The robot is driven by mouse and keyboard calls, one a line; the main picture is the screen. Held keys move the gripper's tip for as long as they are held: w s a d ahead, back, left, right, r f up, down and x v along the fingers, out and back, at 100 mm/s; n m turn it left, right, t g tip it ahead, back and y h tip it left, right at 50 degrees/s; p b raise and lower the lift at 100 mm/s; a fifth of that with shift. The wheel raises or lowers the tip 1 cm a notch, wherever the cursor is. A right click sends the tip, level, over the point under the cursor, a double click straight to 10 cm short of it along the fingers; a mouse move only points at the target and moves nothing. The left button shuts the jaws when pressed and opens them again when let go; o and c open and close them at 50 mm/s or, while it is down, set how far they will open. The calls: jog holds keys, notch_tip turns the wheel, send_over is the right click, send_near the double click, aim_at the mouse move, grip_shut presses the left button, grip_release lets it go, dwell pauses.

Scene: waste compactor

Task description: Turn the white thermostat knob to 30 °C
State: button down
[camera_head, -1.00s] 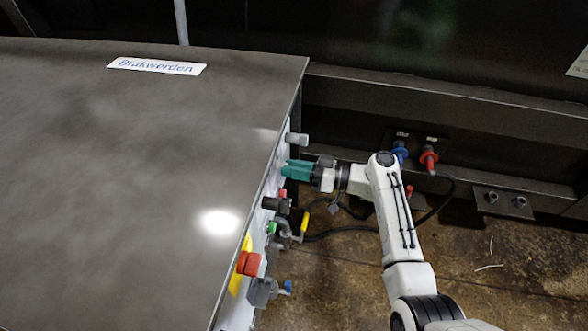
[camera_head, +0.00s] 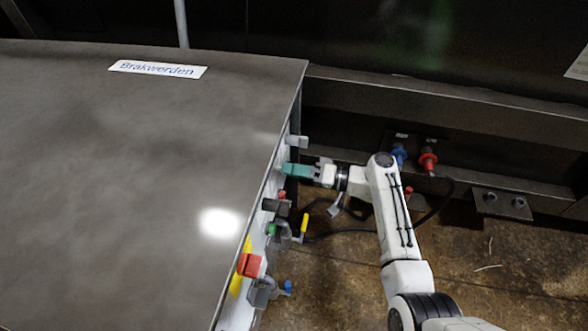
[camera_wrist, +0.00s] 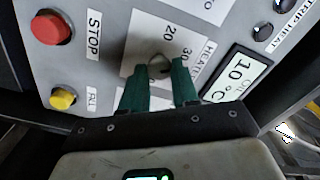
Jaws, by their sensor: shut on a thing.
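The thermostat knob (camera_wrist: 158,62) sits on the grey control panel between my fingertips in the wrist view, mostly hidden by them. My gripper (camera_wrist: 160,74) has teal fingers shut on the knob. The printed heater scale around it shows 20 and 30. A display (camera_wrist: 238,78) beside it reads 10 °C. In the head view my gripper (camera_head: 297,170) reaches left to the panel on the side of the dark cabinet (camera_head: 120,190), and the knob cannot be made out there.
A red STOP button (camera_wrist: 52,27) and a yellow button (camera_wrist: 62,97) are on the panel. In the head view a grey knob (camera_head: 297,141) is just beyond my gripper.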

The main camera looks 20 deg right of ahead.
dwell(0.4)
jog(key=c, duration=0.9)
grip_release()
jog(key=v, duration=1.1)
jog(key=shift+w, duration=0.1)
